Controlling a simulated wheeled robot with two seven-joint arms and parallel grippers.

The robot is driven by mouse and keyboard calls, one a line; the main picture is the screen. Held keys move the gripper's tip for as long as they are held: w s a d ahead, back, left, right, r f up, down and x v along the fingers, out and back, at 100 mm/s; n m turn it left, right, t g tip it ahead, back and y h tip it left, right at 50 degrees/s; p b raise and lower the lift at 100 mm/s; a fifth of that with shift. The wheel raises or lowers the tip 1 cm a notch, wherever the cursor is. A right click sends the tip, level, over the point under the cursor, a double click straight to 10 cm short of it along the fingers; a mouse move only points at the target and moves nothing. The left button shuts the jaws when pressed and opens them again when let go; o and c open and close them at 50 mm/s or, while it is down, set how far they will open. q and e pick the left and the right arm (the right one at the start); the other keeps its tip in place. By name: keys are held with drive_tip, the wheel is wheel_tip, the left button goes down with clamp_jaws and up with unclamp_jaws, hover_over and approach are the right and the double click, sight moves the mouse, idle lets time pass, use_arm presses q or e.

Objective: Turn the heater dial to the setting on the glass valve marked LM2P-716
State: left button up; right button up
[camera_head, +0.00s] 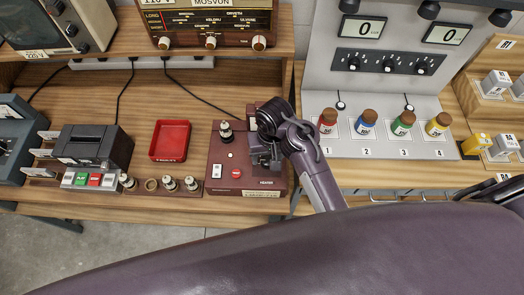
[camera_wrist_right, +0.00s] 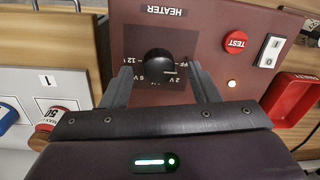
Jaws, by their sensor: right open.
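The heater box (camera_head: 228,188) is dark red, with a HEATER label, a red TEST button and a lit lamp. Its black round dial (camera_wrist_right: 158,62) shows in the wrist view, with voltage marks around it, some hidden; a pale mark shows at its lower right. My right gripper (camera_wrist_right: 158,76) is open, one finger on each side of the dial; contact cannot be told. In the head view my right gripper (camera_head: 268,160) covers the dial. A glass valve (camera_head: 226,133) stands on the box. Several more valves (camera_head: 169,184) stand left of it, their markings unreadable. My left gripper is not in view.
A red tray (camera_head: 170,141) and a dark device (camera_head: 95,146) with green and red buttons stand left of the heater. Several coloured jars (camera_head: 365,122) stand on the grey panel to the right. A radio (camera_head: 210,22) is on the shelf behind.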

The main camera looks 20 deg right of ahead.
drive_tip(key=shift+w+f, duration=0.35)
drive_tip(key=shift+f, duration=0.55)
drive_tip(key=shift+s+r, duration=0.15)
drive_tip(key=shift+s, duration=0.2)
drive_tip(key=shift+c, duration=0.9)
drive_tip(key=c, duration=0.8)
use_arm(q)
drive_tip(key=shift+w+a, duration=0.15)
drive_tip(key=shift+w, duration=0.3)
